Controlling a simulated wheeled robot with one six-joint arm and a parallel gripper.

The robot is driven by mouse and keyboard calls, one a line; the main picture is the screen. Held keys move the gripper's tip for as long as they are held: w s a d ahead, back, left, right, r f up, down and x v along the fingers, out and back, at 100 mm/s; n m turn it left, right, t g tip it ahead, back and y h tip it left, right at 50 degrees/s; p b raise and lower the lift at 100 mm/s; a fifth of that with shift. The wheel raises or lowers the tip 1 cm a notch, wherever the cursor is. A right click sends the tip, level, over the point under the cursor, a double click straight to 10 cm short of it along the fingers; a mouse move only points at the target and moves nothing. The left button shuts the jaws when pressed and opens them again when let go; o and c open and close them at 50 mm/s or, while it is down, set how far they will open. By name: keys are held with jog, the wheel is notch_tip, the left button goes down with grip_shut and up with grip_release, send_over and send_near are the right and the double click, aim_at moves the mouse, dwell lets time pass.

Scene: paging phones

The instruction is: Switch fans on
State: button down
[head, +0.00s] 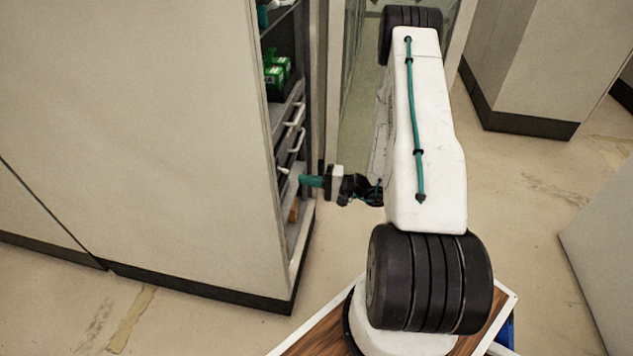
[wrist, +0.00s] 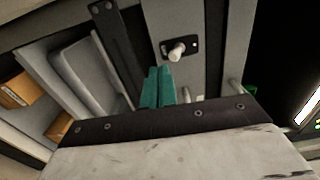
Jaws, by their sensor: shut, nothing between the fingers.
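A small switch with a pale rounded lever (wrist: 177,51) on a dark plate sits on a grey panel in the upper middle of the wrist view. My gripper (wrist: 157,88) has its teal fingers shut together, with nothing between them. In the picture the fingertips lie just below and left of the lever; I cannot tell whether they touch it. In the head view my gripper (head: 308,181) reaches left to the cabinet's open front, and a small pale lever (head: 284,170) shows just left of its tips. No fans can be made out.
The tall cabinet (head: 140,130) has white bar handles (head: 296,115) and green boxes (head: 277,75) inside. In the wrist view, orange boxes (wrist: 20,90) lie at left beside a grey tray-like part (wrist: 88,80). Other cabinets (head: 530,60) stand at right; the floor (head: 530,210) between is clear.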

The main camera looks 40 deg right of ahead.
jog(key=shift+x, duration=2.6)
jog(key=shift+r, duration=0.75)
jog(key=shift+f, duration=0.6)
send_near(278, 176)
jog(key=shift+v, duration=1)
